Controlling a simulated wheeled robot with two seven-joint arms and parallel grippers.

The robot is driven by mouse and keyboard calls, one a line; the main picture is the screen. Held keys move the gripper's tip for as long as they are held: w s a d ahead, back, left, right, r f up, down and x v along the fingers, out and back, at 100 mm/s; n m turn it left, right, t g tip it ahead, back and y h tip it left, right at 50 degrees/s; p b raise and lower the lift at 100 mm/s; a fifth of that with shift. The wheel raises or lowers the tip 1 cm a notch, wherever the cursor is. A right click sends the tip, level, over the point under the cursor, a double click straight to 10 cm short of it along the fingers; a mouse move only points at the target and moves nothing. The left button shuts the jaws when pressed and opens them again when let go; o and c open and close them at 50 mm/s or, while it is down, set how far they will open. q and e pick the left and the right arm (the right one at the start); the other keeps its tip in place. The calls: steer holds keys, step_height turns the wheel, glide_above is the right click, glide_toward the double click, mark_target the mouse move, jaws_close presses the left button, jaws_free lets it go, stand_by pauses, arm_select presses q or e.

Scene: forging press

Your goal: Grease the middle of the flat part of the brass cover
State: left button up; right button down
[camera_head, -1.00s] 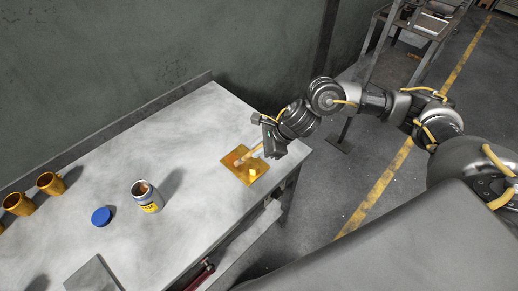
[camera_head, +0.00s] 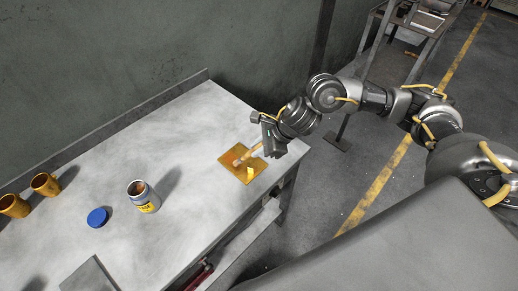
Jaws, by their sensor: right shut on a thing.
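The brass cover (camera_head: 232,174) is a flat square plate lying on the table near its right end, with a small raised block (camera_head: 250,172) on its right part. My right gripper (camera_head: 268,143) is above the upper right edge of the cover, shut on a brush (camera_head: 252,152). The brush slants down to the left, and its tip is at the middle of the plate; I cannot tell whether it touches. An open grease jar (camera_head: 144,198) with a yellow label stands to the left. Its blue lid (camera_head: 97,217) lies beside it. My left gripper is not in view.
Two brass cups (camera_head: 45,184) stand at the left of the grey table (camera_head: 180,130). A grey plate (camera_head: 92,276) lies at the front left. A metal shelf cart (camera_head: 405,45) stands on the floor behind. The table between jar and cover is clear.

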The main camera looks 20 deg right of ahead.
steer(key=shift+r+p, duration=0.75)
steer(key=shift+r, duration=0.8)
